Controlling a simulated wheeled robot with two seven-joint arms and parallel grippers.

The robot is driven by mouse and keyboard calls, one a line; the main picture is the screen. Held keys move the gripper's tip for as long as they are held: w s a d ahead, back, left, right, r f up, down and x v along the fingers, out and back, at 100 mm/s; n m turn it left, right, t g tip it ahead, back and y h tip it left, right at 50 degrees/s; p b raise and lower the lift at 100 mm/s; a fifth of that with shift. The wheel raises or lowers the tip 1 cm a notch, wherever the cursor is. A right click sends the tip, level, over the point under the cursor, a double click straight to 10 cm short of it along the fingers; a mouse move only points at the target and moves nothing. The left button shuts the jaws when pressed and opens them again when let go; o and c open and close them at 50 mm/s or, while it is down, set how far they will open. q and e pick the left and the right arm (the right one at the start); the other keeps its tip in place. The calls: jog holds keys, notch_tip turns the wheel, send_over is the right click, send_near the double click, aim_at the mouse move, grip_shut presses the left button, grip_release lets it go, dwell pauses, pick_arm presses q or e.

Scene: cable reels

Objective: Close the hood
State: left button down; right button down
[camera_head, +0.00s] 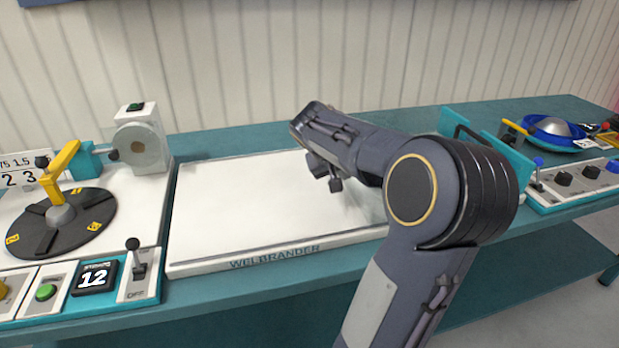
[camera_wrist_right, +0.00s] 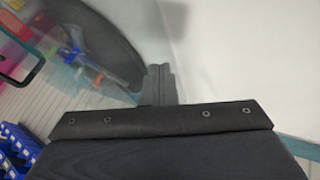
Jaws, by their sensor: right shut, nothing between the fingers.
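My right gripper (camera_head: 328,176) hangs over the white work surface (camera_head: 225,210) at the middle of the bench, its fingers pointing down. In the right wrist view its fingertips (camera_wrist_right: 159,84) are together with nothing between them. I cannot clearly make out the hood. A teal framed part with a dark handle (camera_head: 470,135) stands right of the white surface, partly hidden behind my right arm; I cannot tell whether it is the hood. In the right wrist view a see-through panel with a dark, teal-edged handle (camera_wrist_right: 22,62) shows at the upper left. My left gripper is not in view.
A black turntable with a yellow arm (camera_head: 62,210) and a grey-white motor unit (camera_head: 140,145) stand at the left. A lever (camera_head: 135,255) and a display reading 12 (camera_head: 95,278) are at the front left. Knobs (camera_head: 590,170) and a blue dish (camera_head: 553,130) are at the right.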

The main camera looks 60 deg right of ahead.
jog(key=s+d, duration=0.3)
jog(key=shift+d, duration=0.2)
jog(key=shift+r, duration=0.1)
jog(key=shift+d, duration=0.15)
